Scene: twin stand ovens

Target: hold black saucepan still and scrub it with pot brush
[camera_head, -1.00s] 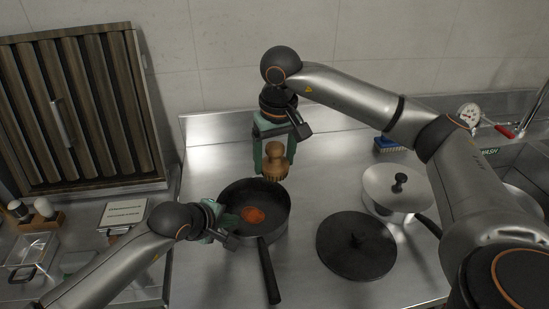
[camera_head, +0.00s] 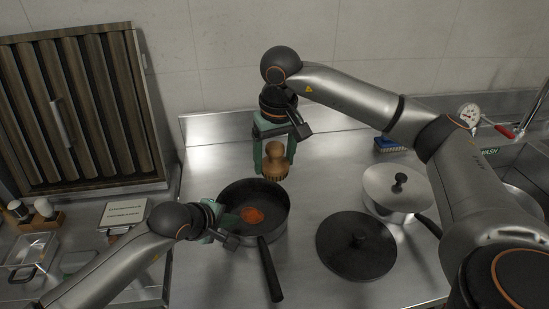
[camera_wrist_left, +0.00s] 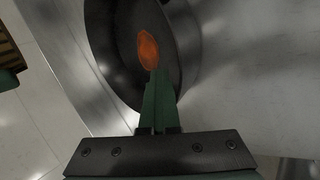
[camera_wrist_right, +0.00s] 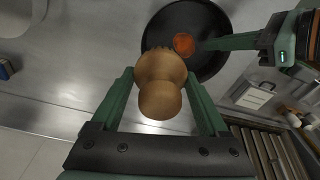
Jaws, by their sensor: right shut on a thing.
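The black saucepan (camera_head: 272,200) stands upright on the steel counter, an orange-red patch on its inner floor; its handle (camera_head: 270,272) points toward the front. My left gripper (camera_head: 229,221) is at its left side, fingers together and reaching over the rim, tips beside the patch in the left wrist view (camera_wrist_left: 155,80). I cannot tell whether the fingers touch the pan. My right gripper (camera_head: 273,158) points down, shut on the wooden pot brush (camera_head: 275,161). The brush is above the pan's back edge, apart from it; its bristles point down.
The sink is at far right. A slatted wooden panel (camera_head: 85,110) stands at left.

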